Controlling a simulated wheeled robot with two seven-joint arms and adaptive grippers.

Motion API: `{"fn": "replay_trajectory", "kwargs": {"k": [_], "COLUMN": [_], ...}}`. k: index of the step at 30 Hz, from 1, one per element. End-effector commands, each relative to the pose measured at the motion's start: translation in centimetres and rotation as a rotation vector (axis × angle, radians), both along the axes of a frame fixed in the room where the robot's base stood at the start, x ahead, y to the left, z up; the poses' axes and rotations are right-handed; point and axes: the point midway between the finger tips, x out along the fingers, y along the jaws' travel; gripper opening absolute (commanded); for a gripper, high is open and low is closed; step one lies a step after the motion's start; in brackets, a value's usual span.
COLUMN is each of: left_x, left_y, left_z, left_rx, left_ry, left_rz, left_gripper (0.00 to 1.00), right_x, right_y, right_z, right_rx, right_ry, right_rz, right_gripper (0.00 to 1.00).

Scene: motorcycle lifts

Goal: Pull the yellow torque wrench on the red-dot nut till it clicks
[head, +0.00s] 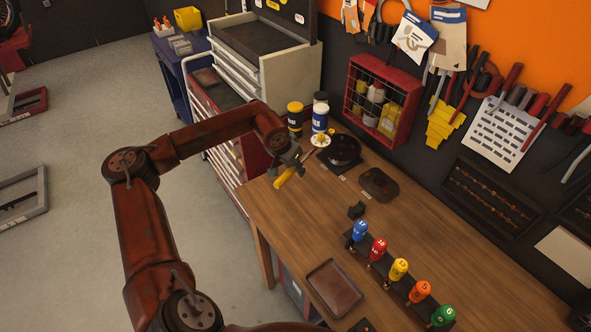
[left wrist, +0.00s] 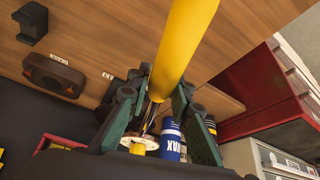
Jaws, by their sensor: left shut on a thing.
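The yellow torque wrench (head: 284,179) is at the far end of the wooden bench, its handle pointing to the lower left. My left gripper (head: 292,164) is shut on it. In the left wrist view, the yellow handle (left wrist: 178,45) runs up between the fingers of my left gripper (left wrist: 158,98), and a thin metal shaft leads down from it. Past the shaft lies a pale disc with a yellow centre (head: 320,140), which also shows in the left wrist view (left wrist: 139,145). I cannot make out a red-dot nut. My right gripper is not in view.
White and blue bottles (head: 320,117) stand close behind the pale disc. A rack (head: 387,273) with several coloured, numbered handles stands nearer on the bench (head: 300,222). A tool cabinet (head: 285,77) is behind.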

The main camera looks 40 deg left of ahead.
Motion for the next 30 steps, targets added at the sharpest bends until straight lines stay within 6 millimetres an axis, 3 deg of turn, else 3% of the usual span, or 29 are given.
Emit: {"fn": "replay_trajectory", "kwargs": {"k": [30], "left_x": [0.1], "left_y": [0.0], "left_z": [5.0], "left_rx": [-0.001], "left_ry": [-0.004], "left_rz": [0.0], "left_gripper": [0.0], "right_x": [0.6], "right_y": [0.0], "right_z": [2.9], "right_rx": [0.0], "right_ry": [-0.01], "right_rz": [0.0], "right_gripper": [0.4]}}
